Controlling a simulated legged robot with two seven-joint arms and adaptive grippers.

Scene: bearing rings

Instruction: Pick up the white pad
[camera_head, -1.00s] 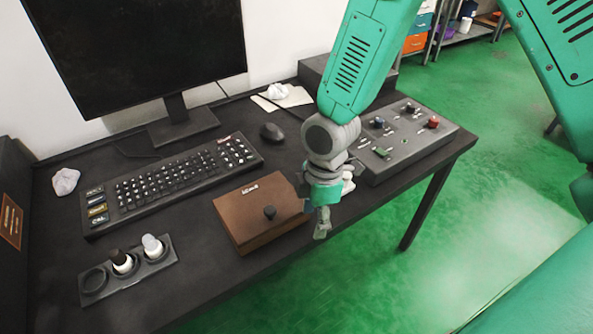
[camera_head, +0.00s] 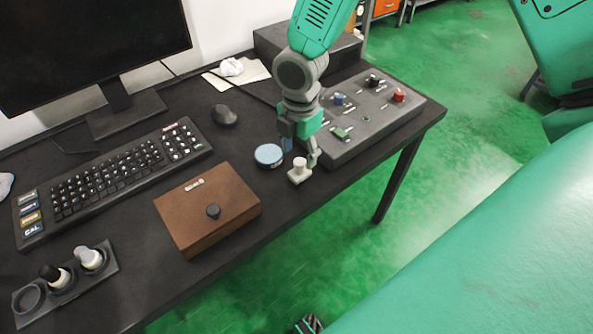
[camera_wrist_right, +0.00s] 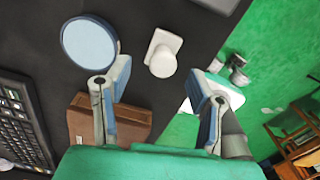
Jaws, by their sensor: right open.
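The white pad (camera_head: 299,175), a small square plate with a round white knob on top, lies on the dark desk near its front edge. In the right wrist view the white pad (camera_wrist_right: 165,41) is just beyond the fingertips, between their lines. My right gripper (camera_head: 299,147) is open above and beside the pad, pointing down. In the right wrist view the gripper (camera_wrist_right: 158,78) has its two fingers spread wide with nothing between them. I cannot tell whether a finger touches the pad.
A round light-blue disc (camera_head: 269,154) lies just left of the pad. A brown box (camera_head: 190,213) with a black knob is further left. A grey control panel (camera_head: 360,128) with knobs stands close on the right. The desk's front edge is near the pad.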

